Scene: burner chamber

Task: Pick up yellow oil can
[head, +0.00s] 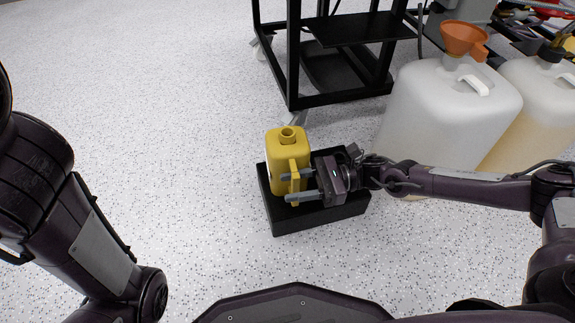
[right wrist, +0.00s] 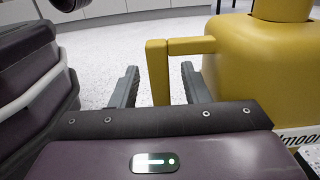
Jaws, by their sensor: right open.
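The yellow oil can (head: 284,155) stands upright on a black tray (head: 318,221) on the floor in the head view. Its handle (head: 294,181) points toward the right and front. My right gripper (head: 288,187) is open, with its two fingers reaching left around the handle. In the right wrist view the can (right wrist: 262,72) fills the upper right, and its handle (right wrist: 157,73) shows between the open fingers (right wrist: 158,88). Contact with the handle cannot be told. My left arm is at the left of the head view, but its gripper is not in view.
Two large white jugs stand at the right, the nearer jug (head: 445,110) with an orange funnel (head: 464,38). A black metal cart (head: 291,70) stands behind the tray. The speckled floor (head: 180,120) to the left is clear.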

